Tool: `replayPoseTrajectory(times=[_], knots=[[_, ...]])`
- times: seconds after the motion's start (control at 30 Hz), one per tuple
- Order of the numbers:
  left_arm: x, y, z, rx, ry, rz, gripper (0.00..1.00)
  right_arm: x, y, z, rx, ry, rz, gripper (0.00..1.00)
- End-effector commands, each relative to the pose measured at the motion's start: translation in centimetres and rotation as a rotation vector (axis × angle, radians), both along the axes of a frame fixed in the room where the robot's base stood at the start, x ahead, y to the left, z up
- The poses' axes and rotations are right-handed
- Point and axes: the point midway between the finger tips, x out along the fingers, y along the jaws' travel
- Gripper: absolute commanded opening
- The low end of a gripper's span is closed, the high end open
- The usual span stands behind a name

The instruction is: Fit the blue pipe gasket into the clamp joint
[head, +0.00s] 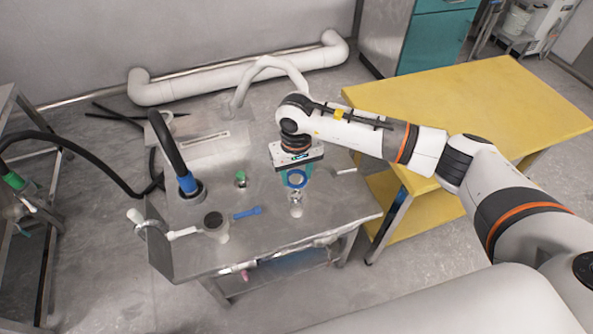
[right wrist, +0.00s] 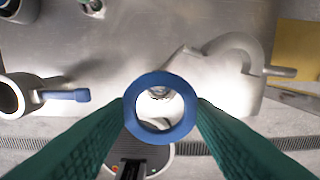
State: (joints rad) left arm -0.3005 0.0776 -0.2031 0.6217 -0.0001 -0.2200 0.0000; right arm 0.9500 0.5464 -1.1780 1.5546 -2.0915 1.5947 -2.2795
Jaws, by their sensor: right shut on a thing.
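The blue pipe gasket (head: 295,178) is a ring held in my right gripper (head: 296,170), above the metal table's right side. In the right wrist view, the gasket (right wrist: 160,106) is pinched between the two green fingers (right wrist: 160,112). A bright metal part shows through its hole. An open, curved grey metal piece with a handle, which looks like the clamp joint (right wrist: 237,45), lies right of the gasket in the wrist view. In the head view my gripper hides most of it. A metal pipe piece (head: 296,205) shows below the gasket. My left gripper is not in view.
A black hose with a blue collar (head: 188,184) and a green-topped fitting (head: 240,178) stand further back. A yellow table (head: 480,100) is at right.

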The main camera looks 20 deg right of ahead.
Motion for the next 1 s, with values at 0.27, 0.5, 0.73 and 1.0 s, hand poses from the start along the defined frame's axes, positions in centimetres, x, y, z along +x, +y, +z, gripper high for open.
replayPoseTrajectory(times=[0.27,0.5,0.73,1.0], knots=[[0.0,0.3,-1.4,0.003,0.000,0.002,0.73,-0.1,0.0,-2.7,0.000,0.002,-0.001,0.26],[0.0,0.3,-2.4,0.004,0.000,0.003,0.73,0.0,0.0,-4.7,0.000,0.001,0.000,0.26],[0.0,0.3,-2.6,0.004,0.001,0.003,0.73,0.0,0.0,-5.1,0.000,0.000,0.000,0.26],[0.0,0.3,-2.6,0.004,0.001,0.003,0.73,0.0,0.0,-5.1,0.000,0.000,0.000,0.26]])
